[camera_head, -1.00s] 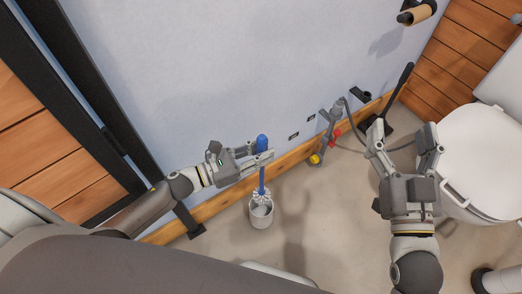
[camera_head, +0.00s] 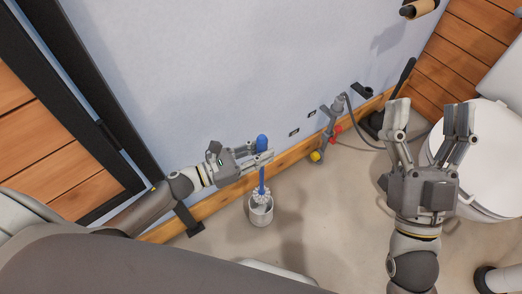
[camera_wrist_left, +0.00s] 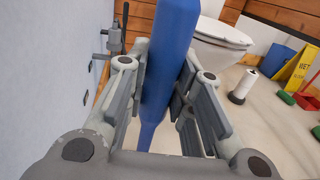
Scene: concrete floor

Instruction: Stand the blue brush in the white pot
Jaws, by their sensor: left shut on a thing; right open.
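The blue brush (camera_head: 262,178) is upright in the head view, with its white bristle head down at the mouth of the white pot (camera_head: 261,215). The pot stands on the floor near the wall. I cannot tell how deep the bristles sit in it. My left gripper (camera_head: 262,157) is shut on the brush's blue handle near its top. In the left wrist view the blue handle (camera_wrist_left: 172,60) runs between the fingers, and the pot is not seen. My right gripper (camera_head: 432,106) is open and empty, in front of the toilet.
A white toilet (camera_head: 490,150) stands at the right. A pipe valve with red and yellow knobs (camera_head: 325,140) juts from the wall, right of the pot. In the left wrist view, a yellow sign (camera_wrist_left: 298,68) and a blue bin (camera_wrist_left: 277,60) stand farther off.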

